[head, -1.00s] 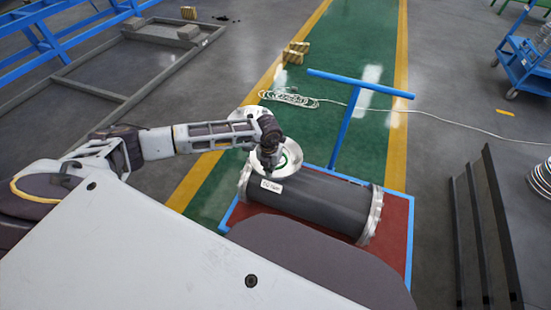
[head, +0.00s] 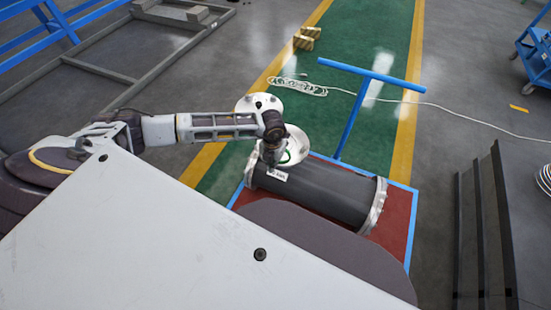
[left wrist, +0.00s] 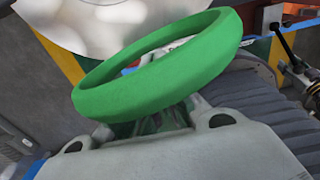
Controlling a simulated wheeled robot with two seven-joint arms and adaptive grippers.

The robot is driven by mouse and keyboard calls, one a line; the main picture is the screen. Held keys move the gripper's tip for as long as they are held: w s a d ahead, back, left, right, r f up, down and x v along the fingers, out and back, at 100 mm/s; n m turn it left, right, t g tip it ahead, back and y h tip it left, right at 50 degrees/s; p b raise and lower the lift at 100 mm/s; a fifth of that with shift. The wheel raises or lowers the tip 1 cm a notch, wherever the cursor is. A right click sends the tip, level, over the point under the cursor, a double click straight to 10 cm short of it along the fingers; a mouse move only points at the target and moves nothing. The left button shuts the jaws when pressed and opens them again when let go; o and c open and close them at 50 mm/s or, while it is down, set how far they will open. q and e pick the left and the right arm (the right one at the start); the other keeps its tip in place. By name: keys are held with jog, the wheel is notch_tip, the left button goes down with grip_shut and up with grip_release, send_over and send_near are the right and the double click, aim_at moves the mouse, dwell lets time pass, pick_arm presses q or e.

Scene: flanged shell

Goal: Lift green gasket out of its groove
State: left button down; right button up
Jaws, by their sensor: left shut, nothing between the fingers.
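The green gasket (left wrist: 160,70) is a thick ring, large and tilted close in front of my left gripper in the left wrist view. In the head view only a small green arc (head: 286,157) shows, against a silver round flange (head: 298,143). My left gripper (head: 271,160) points down beside this arc, above the labelled end of the dark shell (head: 320,192). Its fingers are shut with nothing between them. The ring partly covers the fingers in the wrist view, so I cannot tell whether it hangs around them or touches them. My right gripper is out of view.
The shell lies on a red platform (head: 397,225) with blue edges and a blue T-shaped handle (head: 352,115). Another silver disc (head: 258,103) lies behind my left arm. A coiled white cable (head: 298,86) rests on the green floor. Dark upright panels (head: 500,230) stand at right.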

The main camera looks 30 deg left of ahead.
pick_arm(q)
jog(key=shift+w+r, duration=0.2)
jog(key=shift+r, duration=0.15)
jog(key=shift+r, duration=0.5)
notch_tip(320, 180, up, 11)
dwell(0.3)
jog(key=shift+s+f, duration=0.1)
